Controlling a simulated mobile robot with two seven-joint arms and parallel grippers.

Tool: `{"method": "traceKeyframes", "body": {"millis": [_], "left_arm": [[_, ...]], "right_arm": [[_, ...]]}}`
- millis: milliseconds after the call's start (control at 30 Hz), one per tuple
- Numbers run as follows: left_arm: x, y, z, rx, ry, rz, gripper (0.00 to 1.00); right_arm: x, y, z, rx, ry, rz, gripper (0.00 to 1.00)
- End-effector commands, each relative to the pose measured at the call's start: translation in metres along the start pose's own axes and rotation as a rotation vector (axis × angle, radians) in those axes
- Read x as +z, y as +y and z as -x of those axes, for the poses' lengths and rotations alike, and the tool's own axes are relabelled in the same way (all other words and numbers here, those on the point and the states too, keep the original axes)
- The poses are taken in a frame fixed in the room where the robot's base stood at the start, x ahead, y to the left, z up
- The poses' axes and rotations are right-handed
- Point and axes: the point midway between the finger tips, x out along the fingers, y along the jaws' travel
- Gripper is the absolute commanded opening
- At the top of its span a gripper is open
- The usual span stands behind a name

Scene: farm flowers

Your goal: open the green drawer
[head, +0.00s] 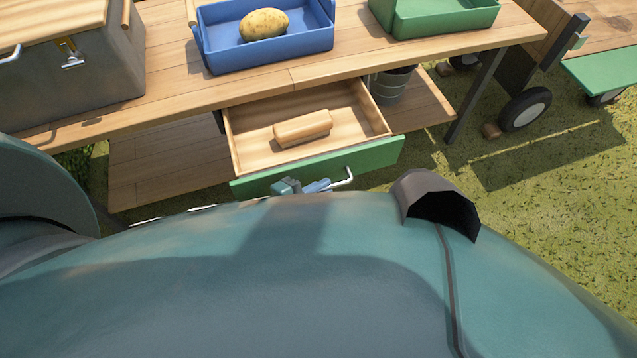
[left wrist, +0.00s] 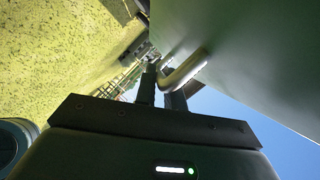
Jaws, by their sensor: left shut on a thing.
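The green drawer (head: 330,165) hangs open below the wooden table, pulled out toward me. Its wooden inside shows, with a light wooden block (head: 303,128) lying in it. A metal handle (head: 343,179) is on its green front. My left gripper (head: 303,187) is at this handle, mostly hidden behind my own teal body. In the left wrist view, the two dark fingers (left wrist: 162,92) are shut on the handle (left wrist: 186,68), beside the drawer's dark green front (left wrist: 250,60). My right gripper is not in view.
On the wooden table (head: 170,95) stand a blue tray (head: 270,58) with a potato (head: 264,24), a green tray (head: 440,24) and a grey chest (head: 75,85). A metal bucket (head: 392,87) stands on the lower shelf. Grass lies open at the right.

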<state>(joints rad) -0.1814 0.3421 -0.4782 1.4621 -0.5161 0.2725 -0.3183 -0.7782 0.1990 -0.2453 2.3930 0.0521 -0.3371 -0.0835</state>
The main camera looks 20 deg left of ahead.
Motion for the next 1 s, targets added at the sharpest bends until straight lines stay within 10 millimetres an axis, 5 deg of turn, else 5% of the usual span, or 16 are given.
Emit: {"method": "traceKeyframes", "body": {"millis": [267,300,567,833,1000], "left_arm": [[0.001,0.000,0.001,0.001,-0.002,-0.001,0.00],[0.001,0.000,0.001,0.001,-0.002,-0.001,0.12],[0.001,0.000,0.000,0.001,-0.001,0.000,0.33],[0.000,0.000,0.003,0.001,-0.001,0.000,0.33],[-0.001,0.000,0.025,0.003,-0.002,0.001,0.33]], "right_arm": [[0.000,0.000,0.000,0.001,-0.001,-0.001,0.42],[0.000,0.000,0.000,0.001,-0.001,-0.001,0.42],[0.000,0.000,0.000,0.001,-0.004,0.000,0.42],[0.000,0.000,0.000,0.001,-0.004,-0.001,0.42],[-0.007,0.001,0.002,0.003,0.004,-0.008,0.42]]}}
